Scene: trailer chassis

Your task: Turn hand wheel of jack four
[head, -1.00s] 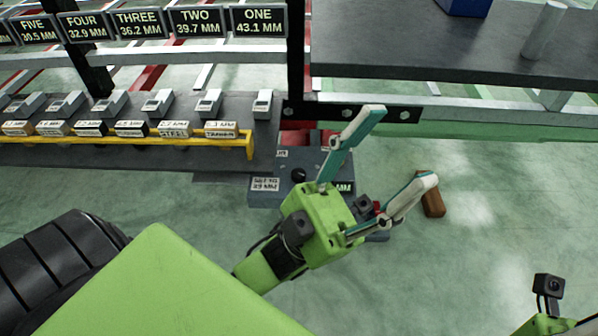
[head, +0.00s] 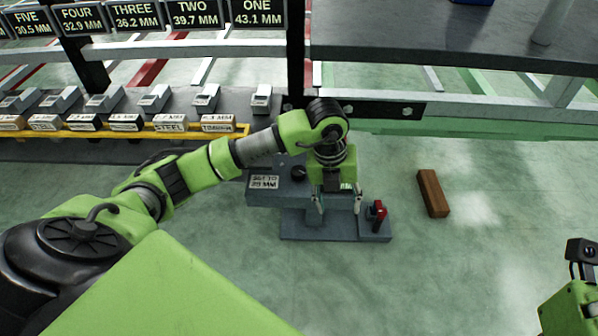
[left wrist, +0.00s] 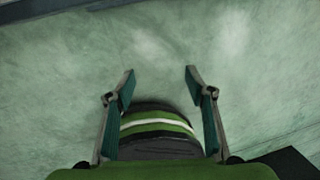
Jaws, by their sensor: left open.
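My left gripper (head: 338,204) is open and points down over a grey bench-like fixture (head: 310,222) on the floor. It also shows open in the left wrist view (left wrist: 160,82). A rounded dark thing with green and white bands (left wrist: 158,128) shows between and behind its fingers; I cannot tell what it is. The fixture has a dark round knob (head: 298,172), left of the gripper, and a "29 MM" label (head: 264,182). A sign reading FOUR 32.9 MM (head: 82,17) hangs at the upper left. I cannot make out jack four's hand wheel.
A red-topped part (head: 378,211) stands on the fixture's right end. A brown block (head: 433,193) lies on the floor farther right. A yellow rail (head: 110,134) fronts a row of labelled blocks at left. A dark tabletop (head: 450,45) is at upper right. Floor around the block is clear.

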